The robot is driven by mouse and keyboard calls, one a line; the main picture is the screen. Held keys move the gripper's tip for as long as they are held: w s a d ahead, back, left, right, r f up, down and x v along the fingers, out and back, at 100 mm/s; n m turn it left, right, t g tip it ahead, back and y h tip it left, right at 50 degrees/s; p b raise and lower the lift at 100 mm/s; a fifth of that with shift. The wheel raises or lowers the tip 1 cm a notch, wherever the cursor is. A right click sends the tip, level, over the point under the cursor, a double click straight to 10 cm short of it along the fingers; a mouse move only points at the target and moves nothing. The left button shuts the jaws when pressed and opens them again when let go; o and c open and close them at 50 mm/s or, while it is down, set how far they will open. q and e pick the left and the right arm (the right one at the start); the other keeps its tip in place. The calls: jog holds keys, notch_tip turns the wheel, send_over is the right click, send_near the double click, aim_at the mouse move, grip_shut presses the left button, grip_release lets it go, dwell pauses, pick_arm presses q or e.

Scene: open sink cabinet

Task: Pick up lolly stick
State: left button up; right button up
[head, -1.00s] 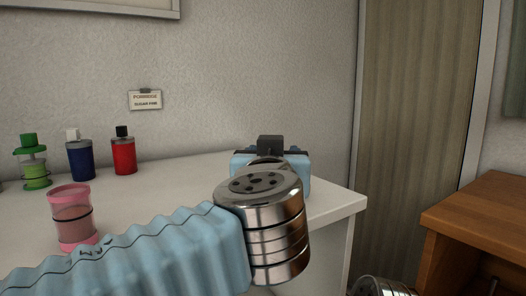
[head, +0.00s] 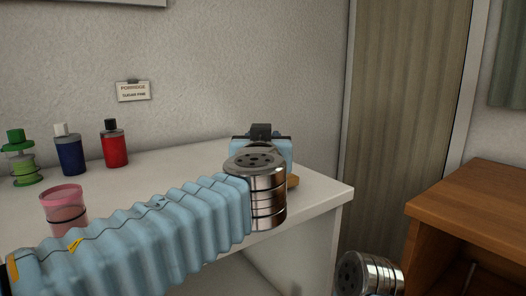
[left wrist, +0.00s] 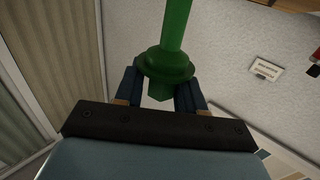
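In the left wrist view, a green stick with a wide collar (left wrist: 167,62), which looks like the lolly stick, sits between the two blue fingers of my left gripper (left wrist: 160,88). The fingers appear closed around its lower end, and the shaft runs up out of the picture. In the head view, my left gripper (head: 262,140) is over the right end of the white counter (head: 318,190). The wrist hides the fingertips and the green stick there. My right gripper is out of view; only a metal link of my right arm shows at the bottom.
A green container (head: 22,160), a blue bottle (head: 69,150), a red bottle (head: 114,145) and a pink cup (head: 64,210) stand at the counter's left. An orange-brown thing (head: 293,181) shows partly behind my wrist. A wooden cabinet (head: 478,205) is at right, with a gap between.

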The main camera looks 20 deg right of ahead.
pick_arm(q)
jog(key=c, duration=0.5)
jog(key=shift+c, duration=0.2)
